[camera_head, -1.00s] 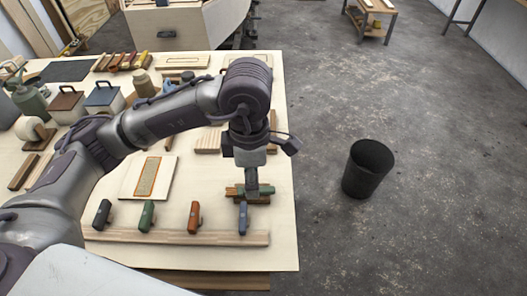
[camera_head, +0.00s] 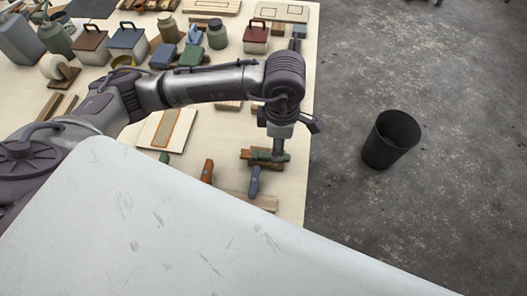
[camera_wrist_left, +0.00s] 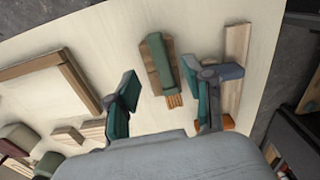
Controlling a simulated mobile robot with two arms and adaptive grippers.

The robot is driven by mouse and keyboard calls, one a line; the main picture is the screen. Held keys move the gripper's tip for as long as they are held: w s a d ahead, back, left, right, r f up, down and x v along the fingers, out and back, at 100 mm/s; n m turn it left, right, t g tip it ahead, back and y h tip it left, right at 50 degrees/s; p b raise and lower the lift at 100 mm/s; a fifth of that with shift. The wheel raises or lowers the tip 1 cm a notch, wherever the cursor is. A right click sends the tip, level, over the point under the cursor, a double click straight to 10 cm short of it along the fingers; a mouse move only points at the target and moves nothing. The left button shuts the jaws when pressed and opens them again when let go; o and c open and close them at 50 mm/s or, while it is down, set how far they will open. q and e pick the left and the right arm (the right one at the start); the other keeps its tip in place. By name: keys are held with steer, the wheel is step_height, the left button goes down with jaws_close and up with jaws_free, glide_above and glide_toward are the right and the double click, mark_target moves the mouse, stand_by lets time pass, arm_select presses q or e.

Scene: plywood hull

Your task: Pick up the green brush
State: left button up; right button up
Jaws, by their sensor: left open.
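The green brush (camera_head: 257,155) lies on the table near its right edge, a green back along a brown wooden body. In the left wrist view the brush (camera_wrist_left: 158,60) shows with its orange-tan bristles toward the gripper. My left gripper (camera_head: 278,156) points down at the brush in the head view and hides part of it. In the left wrist view its fingers (camera_wrist_left: 164,101) are open, one to either side of the brush's near end. Nothing is held. I cannot tell the exact height of the fingertips. My right gripper is out of view.
A framed board (camera_head: 168,130) lies left. Jars and boxes stand behind. A black bin (camera_head: 391,139) stands on open floor to the right.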

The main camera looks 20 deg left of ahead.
mark_target(265, 156)
arm_select(q)
step_height(265, 156, down, 4)
steer(key=shift+s+d+r+p, duration=0.1)
steer(key=shift+r+p, duration=0.05)
steer(key=shift+p, duration=0.85)
steer(key=shift+f, duration=0.55)
jaws_close()
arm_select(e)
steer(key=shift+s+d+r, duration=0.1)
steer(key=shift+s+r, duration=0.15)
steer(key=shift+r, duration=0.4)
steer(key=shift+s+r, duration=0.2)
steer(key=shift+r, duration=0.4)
